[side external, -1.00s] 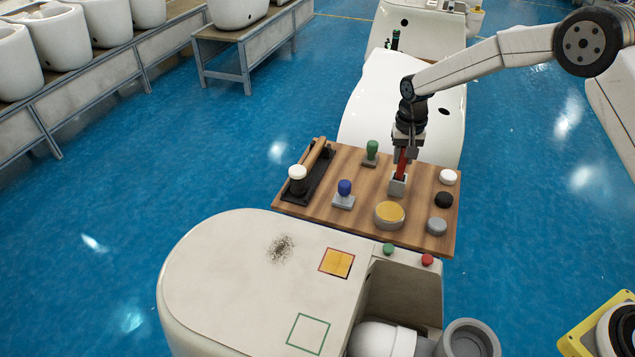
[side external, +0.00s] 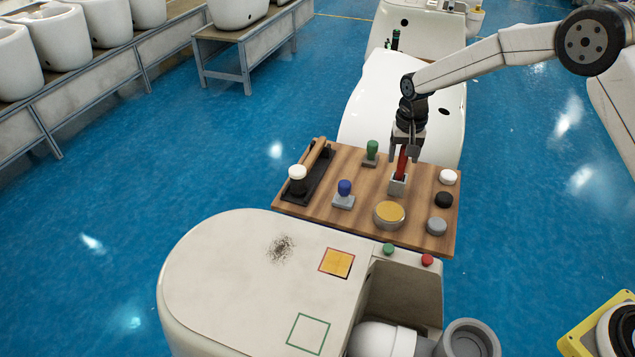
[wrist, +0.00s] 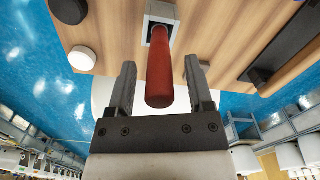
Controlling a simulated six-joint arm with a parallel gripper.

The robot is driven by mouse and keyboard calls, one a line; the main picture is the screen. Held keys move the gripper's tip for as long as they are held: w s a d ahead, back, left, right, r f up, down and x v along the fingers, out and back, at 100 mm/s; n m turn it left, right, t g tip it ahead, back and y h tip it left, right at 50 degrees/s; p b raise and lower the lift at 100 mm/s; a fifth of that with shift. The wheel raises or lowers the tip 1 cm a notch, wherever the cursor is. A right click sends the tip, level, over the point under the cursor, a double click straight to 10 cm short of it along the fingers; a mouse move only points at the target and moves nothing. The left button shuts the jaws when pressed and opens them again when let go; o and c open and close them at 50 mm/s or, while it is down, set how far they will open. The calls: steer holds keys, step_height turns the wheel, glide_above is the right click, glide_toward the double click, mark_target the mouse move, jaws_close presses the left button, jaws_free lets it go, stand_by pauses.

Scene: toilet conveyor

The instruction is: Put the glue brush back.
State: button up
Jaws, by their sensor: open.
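The glue brush (side external: 402,162) has a red handle and stands upright in a small grey holder (side external: 397,187) on the wooden board. In the wrist view the red handle (wrist: 160,75) lies between the two fingers, with a gap on each side, and its lower end sits in the square holder (wrist: 160,18). My gripper (side external: 407,158) is open around the upper handle, not clamped on it; it also shows in the wrist view (wrist: 160,85). The bristles are hidden inside the holder.
The wooden board (side external: 300,212) also carries a green-handled stamp (side external: 371,153), a blue-handled stamp (side external: 344,193), a yellow-topped round tin (side external: 389,215), several round pucks and a black tray (side external: 318,182). A white ceramic piece (side external: 230,290) with an orange square (side external: 336,263) stands in front.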

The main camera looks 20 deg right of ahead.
step_height(320, 180, up, 12)
steer(key=shift+f, duration=0.2)
stand_by(0.4)
steer(key=shift+s, duration=0.15)
stand_by(0.4)
steer(key=s+f+n+t, duration=0.1)
steer(key=s+f+n, duration=0.1)
steer(key=s, duration=1.1)
steer(key=s+d+f+n+t, duration=0.1)
steer(key=s+f+n, duration=0.1)
steer(key=s, duration=1.1)
steer(key=shift+f+n+t, duration=0.25)
steer(key=shift+n+t, duration=0.05)
steer(key=shift+n, duration=0.4)
